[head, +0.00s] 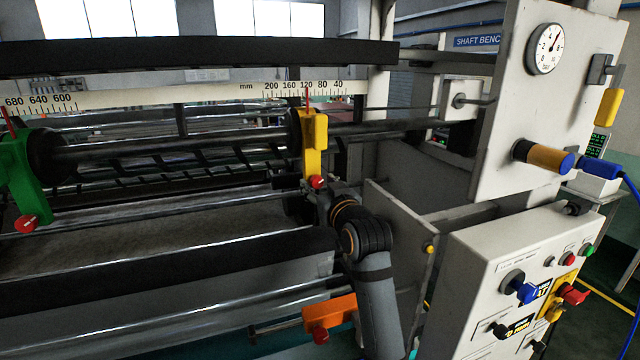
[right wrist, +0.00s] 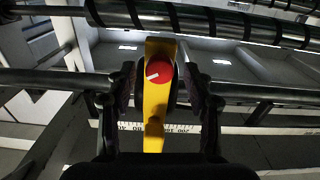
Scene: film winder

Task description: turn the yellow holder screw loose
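The yellow holder (head: 313,150) stands on the rail under the ruler, near the middle of the head view. Its red screw knob (head: 318,182) sits low on its front. My right gripper (head: 322,190) is right at the knob, and its fingers are partly hidden. In the right wrist view the yellow holder (right wrist: 154,110) runs down the middle, and the red knob (right wrist: 158,72) shows a white mark pointing left. The right gripper's fingers (right wrist: 158,78) stand apart on either side of the knob, with gaps visible; contact is not seen. My left gripper is not in view.
A green holder (head: 28,180) with a red knob stands at the left, and an orange holder (head: 330,313) with a red knob sits lower down. Metal rods cross beside my fingers. A white control panel (head: 500,260) stands to the right of my arm.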

